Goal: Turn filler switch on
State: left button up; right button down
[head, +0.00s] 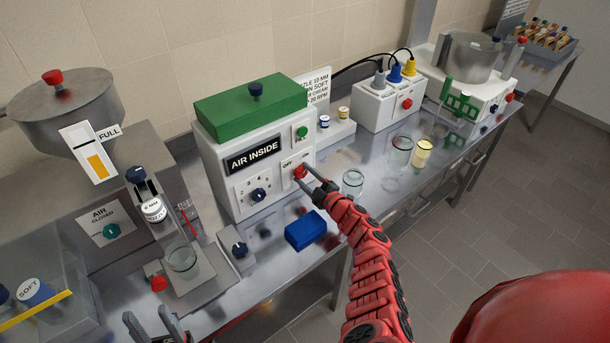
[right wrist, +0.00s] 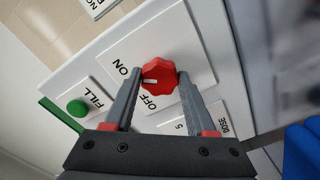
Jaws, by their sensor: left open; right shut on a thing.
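The filler switch is a red lobed knob (head: 299,171) on the front of the white filler box (head: 215,165) with the green lid. It also shows in the right wrist view (right wrist: 165,75), on a white plate marked ON and OFF. Its white mark points left in that view, roughly between the two words; I cannot tell that it sits exactly at either. My right gripper (head: 316,184) is shut on the knob, one finger on each side; it also shows in the right wrist view (right wrist: 156,88). My left gripper (head: 158,322) is open and empty at the bottom left.
The green FILL button (head: 302,132) is above the switch, and a dark blue dial (head: 258,195) is left of it. A blue block (head: 305,231) and a glass beaker (head: 352,183) stand near my right arm. A nozzle stand with a glass (head: 182,258) is at left.

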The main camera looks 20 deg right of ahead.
dwell(0.3)
jog(key=shift+c, duration=1.1)
grip_release()
jog(key=shift+s+d, duration=0.1)
jog(key=shift+s, duration=0.05)
jog(key=shift+s+d, duration=0.3)
jog(key=shift+s, duration=0.2)
jog(key=b+v, duration=0.3)
jog(key=v, duration=1.3)
jog(key=shift+a, duration=0.15)
